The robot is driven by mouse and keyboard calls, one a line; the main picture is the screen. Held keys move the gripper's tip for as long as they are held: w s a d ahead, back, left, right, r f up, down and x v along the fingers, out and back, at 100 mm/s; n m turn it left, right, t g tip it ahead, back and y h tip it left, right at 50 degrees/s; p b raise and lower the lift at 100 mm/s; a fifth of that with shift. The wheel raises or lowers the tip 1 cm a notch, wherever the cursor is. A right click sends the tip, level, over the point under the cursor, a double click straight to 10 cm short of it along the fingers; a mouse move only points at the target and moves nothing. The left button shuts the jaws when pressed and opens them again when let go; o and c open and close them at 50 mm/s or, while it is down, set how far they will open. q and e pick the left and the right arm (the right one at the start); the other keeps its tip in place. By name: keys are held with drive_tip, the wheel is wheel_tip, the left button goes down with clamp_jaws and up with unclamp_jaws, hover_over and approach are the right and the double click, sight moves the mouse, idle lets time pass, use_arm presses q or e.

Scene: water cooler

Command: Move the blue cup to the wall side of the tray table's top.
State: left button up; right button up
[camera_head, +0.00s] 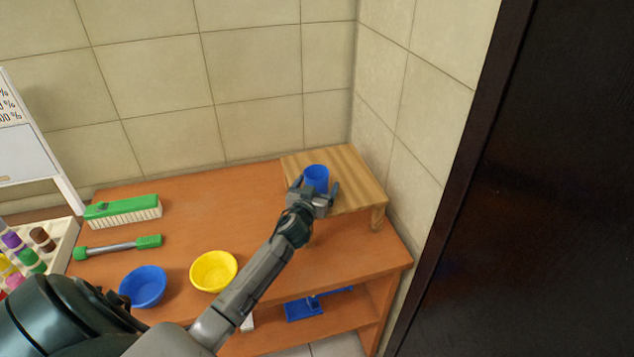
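The blue cup (316,177) is upright on the right part of the work surface, over the wooden tray table (348,168). Its lower part is hidden by my gripper, so I cannot tell if its base touches the top. The tray table stands in the corner between the back wall and the right wall. My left gripper (316,185) has one finger on each side of the cup, from the front. The fingers look spread wider than the cup, with a small gap at the right one. My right gripper is not in view.
A yellow bowl (214,271), a blue bowl (143,286), a green brush (123,211) and a green-ended tool (118,247) lie left on the orange table (230,205). The tiled wall (255,70) closes the back. A blue item (304,309) is on the lower shelf.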

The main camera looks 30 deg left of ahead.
use_arm(q)
drive_tip(key=shift+w, duration=0.2)
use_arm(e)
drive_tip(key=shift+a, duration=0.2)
use_arm(q)
drive_tip(key=c, duration=1.2)
drive_tip(key=shift+s, duration=0.1)
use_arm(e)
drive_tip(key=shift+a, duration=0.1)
use_arm(q)
drive_tip(key=shift+r, duration=0.15)
